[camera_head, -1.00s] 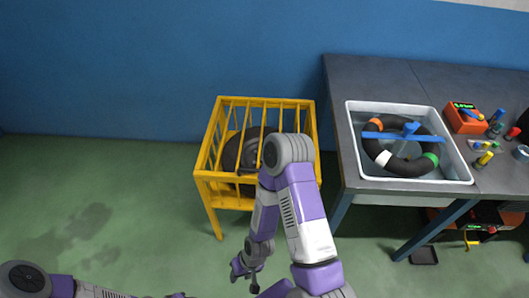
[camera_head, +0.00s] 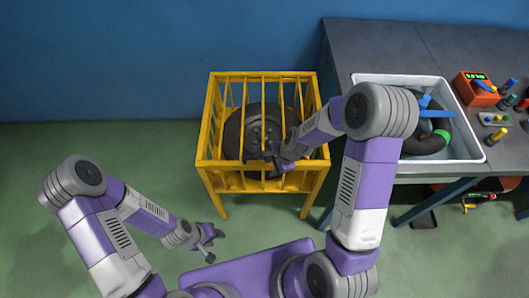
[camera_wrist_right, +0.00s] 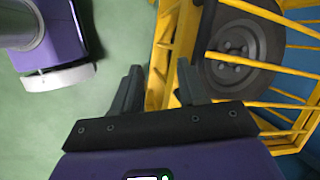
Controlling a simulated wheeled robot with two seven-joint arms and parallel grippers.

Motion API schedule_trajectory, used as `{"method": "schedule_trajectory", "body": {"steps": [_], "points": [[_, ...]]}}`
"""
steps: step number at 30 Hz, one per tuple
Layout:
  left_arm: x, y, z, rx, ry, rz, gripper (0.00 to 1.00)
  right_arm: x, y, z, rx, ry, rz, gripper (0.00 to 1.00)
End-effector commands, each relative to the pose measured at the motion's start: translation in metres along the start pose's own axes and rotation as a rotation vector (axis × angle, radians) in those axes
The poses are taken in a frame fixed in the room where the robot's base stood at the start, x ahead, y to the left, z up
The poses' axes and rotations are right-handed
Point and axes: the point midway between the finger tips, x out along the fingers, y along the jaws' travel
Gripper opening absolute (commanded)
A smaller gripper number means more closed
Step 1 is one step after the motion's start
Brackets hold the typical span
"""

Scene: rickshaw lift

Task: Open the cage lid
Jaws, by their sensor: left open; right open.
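The yellow cage (camera_head: 225,164) stands upright on the floor against the blue wall, with bars across its top. The lid lies flat across the top and looks shut. A dark wheel (camera_head: 255,125) is inside the cage. My right gripper (camera_head: 274,167) is open at the cage's front top rail. In the right wrist view, its fingers (camera_wrist_right: 161,84) point at the yellow cage bars (camera_wrist_right: 172,55), with bars showing between them; contact cannot be told.
A grey workbench (camera_head: 375,48) stands right of the cage. On it are a white basin (camera_head: 442,164) holding a dark ring, an orange device (camera_head: 474,90) and small tools. The green floor (camera_head: 60,190) to the left is clear.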

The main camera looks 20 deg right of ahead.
Motion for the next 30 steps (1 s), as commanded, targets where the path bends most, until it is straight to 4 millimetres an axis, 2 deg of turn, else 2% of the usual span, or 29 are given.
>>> {"method": "schedule_trajectory", "body": {"steps": [1, 3, 6, 8, 11, 21, 25, 30], "points": [[-0.003, 0.001, 0.000, 0.000, 0.000, 0.000, 0.43, -0.016, -0.015, 0.001, 0.085, -0.006, -0.025, 0.42], [-0.004, 0.002, 0.000, 0.000, 0.000, 0.000, 0.43, -0.031, -0.029, 0.002, 0.189, -0.020, -0.044, 0.42], [-0.005, 0.002, 0.000, 0.000, 0.001, 0.000, 0.43, -0.045, -0.040, 0.004, 0.288, -0.036, -0.058, 0.42], [-0.004, 0.002, 0.000, 0.000, 0.001, 0.000, 0.43, -0.047, -0.043, 0.004, 0.320, -0.042, -0.062, 0.42], [0.000, 0.000, 0.000, 0.000, 0.001, 0.000, 0.43, -0.039, -0.045, 0.005, 0.338, -0.045, -0.062, 0.42], [0.016, -0.006, -0.001, 0.001, 0.001, 0.000, 0.43, 0.014, -0.048, 0.006, 0.335, -0.045, -0.060, 0.42], [0.019, -0.007, -0.001, 0.001, 0.001, 0.000, 0.43, 0.023, -0.049, 0.007, 0.334, -0.045, -0.061, 0.42], [0.019, -0.007, -0.001, 0.001, 0.001, 0.000, 0.43, 0.026, -0.050, 0.007, 0.333, -0.044, -0.064, 0.42]]}}
